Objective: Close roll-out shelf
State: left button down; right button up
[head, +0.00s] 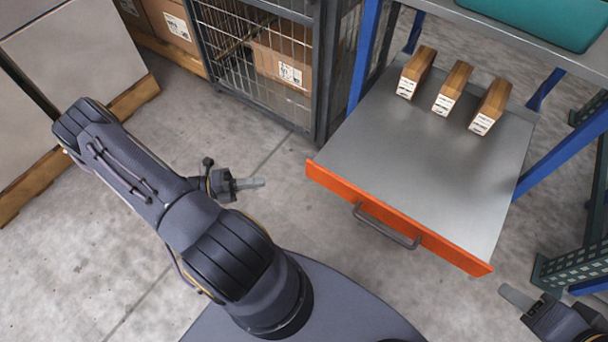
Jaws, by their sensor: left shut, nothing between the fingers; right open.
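The roll-out shelf (420,165) is a grey metal tray, pulled out from a blue-framed rack. Its orange front (330,182) carries a dark bar handle (388,228) and faces me. Several small wooden blocks with white labels (447,90) stand in a row at the back of the tray. My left gripper (258,183) is shut and empty, a short way left of the orange front and not touching it.
A wire cage (262,60) with cardboard boxes stands left of the shelf. A pallet with large panels (70,80) is at the far left. A blue rack post (364,50) and a green perforated rack part (575,265) flank the shelf. The floor before the shelf is clear.

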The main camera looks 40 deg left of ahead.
pick_arm(q)
jog(key=f, duration=0.1)
jog(key=b, duration=0.3)
send_near(314, 166)
jog(key=s+d+x, duration=0.1)
jog(key=x, duration=0.4)
jog(key=shift+w+a+f+n+t+b, duration=0.15)
jog(key=shift+w+n+t+b, duration=0.2)
jog(key=shift+w, duration=0.3)
